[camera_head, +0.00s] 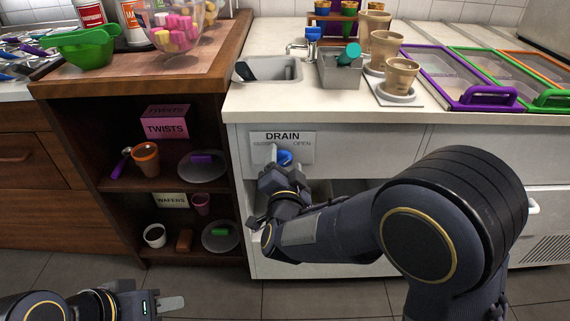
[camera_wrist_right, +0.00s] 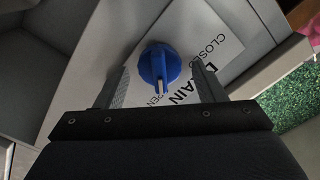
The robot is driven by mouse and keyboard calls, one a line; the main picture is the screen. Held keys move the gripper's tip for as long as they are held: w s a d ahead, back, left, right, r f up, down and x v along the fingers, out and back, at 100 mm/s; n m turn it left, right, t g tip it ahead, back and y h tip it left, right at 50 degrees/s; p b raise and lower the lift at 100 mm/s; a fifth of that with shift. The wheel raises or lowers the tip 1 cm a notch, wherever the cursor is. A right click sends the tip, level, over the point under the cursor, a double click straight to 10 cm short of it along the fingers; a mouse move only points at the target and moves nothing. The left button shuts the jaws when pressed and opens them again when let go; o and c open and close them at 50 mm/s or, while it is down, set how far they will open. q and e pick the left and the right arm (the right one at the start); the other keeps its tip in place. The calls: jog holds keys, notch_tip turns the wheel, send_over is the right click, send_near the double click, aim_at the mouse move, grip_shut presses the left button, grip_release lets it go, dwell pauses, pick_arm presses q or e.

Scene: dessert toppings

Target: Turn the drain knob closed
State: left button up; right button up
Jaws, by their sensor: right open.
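The blue drain knob (camera_head: 286,157) sits on a white label plate (camera_head: 304,136) on the cabinet front below the sink, marked DRAIN, CLOSED at left and OPEN at right. In the right wrist view the knob (camera_wrist_right: 158,62) lies between the two fingers of my open right gripper (camera_wrist_right: 161,76), with visible gaps on both sides. The knob's white mark faces the OPEN word. In the head view my right gripper (camera_head: 283,168) partly covers the knob and plate. My left gripper (camera_head: 168,303) is low at the bottom left, away from the knob; its opening is unclear.
The sink (camera_head: 288,70) with its faucet (camera_head: 301,48) is above the plate. A brown shelf (camera_head: 118,187) with cups and saucers stands close on the left. Cups and purple- and green-framed containers are on the counter. An opening in the cabinet lies below the knob.

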jog(key=shift+w, duration=0.15)
jog(key=c, duration=1)
jog(key=shift+o, duration=0.2)
jog(key=n+p, duration=0.1)
jog(key=n, duration=0.1)
jog(key=n+p, duration=0.1)
jog(key=shift+a+r+n, duration=0.1)
jog(key=shift+r+n, duration=0.1)
jog(key=shift+n, duration=0.2)
jog(key=n+p, duration=0.3)
jog(key=n, duration=0.2)
jog(key=shift+a, duration=0.15)
jog(key=n+p, duration=0.1)
jog(key=n, duration=0.2)
jog(key=n+p, duration=0.2)
jog(key=shift+a+n, duration=0.2)
jog(key=shift+n, duration=0.2)
jog(key=shift+f+n+p, duration=0.2)
jog(key=shift+n+p, duration=0.7)
jog(key=shift+n, duration=0.8)
